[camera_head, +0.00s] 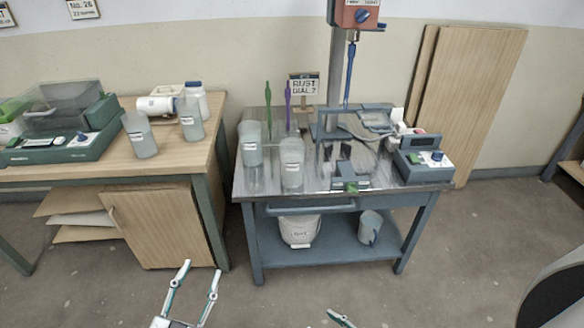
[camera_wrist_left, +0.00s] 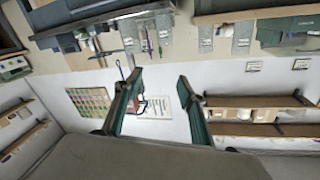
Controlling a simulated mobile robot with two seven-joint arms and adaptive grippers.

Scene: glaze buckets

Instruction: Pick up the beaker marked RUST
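Two labelled grey beakers stand on the metal cart: a left one (camera_head: 251,145) and a right one (camera_head: 291,165). Two similar beakers stand on the wooden table, one near its front edge (camera_head: 138,137) and one farther back (camera_head: 190,120). Their labels are too small to read, so I cannot tell which is marked RUST. My left gripper (camera_head: 201,269) is open and empty, low in front of the table and cart, apart from every beaker. Its spread fingers also show in the left wrist view (camera_wrist_left: 159,80). Only a tip of my right gripper (camera_head: 340,318) shows at the bottom edge.
A sign reading RUST DIAL 7 (camera_head: 304,84) stands at the cart's back, near green and purple upright tools. A stirrer stand (camera_head: 337,65) and a dial device (camera_head: 424,160) occupy the cart's right side. A white bucket (camera_head: 300,230) sits on the lower shelf. Floor ahead is clear.

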